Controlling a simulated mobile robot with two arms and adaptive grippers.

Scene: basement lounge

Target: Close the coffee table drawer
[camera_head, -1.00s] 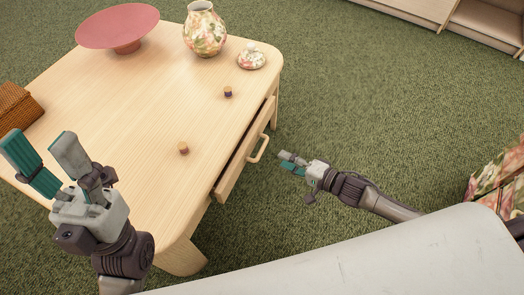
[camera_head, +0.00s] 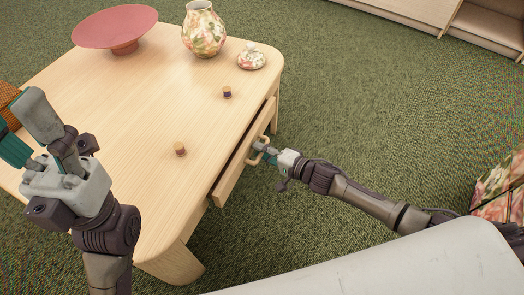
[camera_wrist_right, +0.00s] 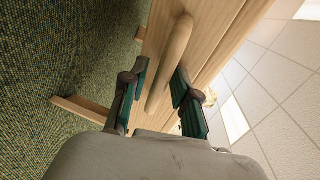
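The coffee table (camera_head: 130,110) is light wood. Its drawer (camera_head: 230,178) stands partly out on the right side, with a dark gap above its front. The drawer's wooden bar handle (camera_head: 258,148) also shows in the right wrist view (camera_wrist_right: 172,58). My right gripper (camera_head: 262,150) is at the handle. In the wrist view its two fingers (camera_wrist_right: 158,92) are apart, one on each side of the handle; contact is not clear. My left gripper (camera_head: 24,125) is raised over the table's near left part, open and empty.
On the table stand a red bowl (camera_head: 115,28), a floral vase (camera_head: 204,32), a floral lid (camera_head: 251,58) and two small corks (camera_head: 227,92) (camera_head: 180,149). A wicker item (camera_head: 8,105) is at the left edge. Green carpet right of the table is clear.

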